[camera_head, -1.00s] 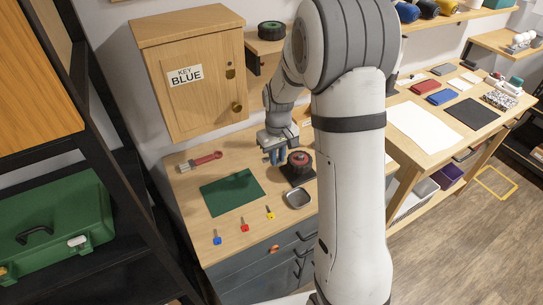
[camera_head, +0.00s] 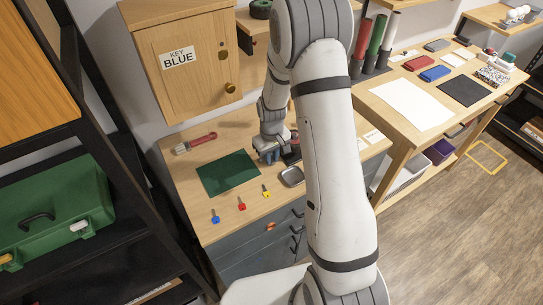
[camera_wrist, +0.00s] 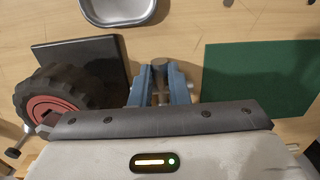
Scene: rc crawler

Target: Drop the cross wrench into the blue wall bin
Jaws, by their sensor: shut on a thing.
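My gripper (camera_head: 270,157) is low over the wooden workbench, just right of the green mat (camera_head: 228,173). I cannot make out a blue wall bin in either view.
A black-tyred wheel with a red hub (camera_wrist: 60,100) and a black pad (camera_wrist: 85,60) are close to the gripper. A metal tray (camera_head: 291,177), several coloured keys (camera_head: 241,203) and a red-handled brush (camera_head: 196,143) lie on the bench. A wooden key cabinet (camera_head: 190,65) hangs behind.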

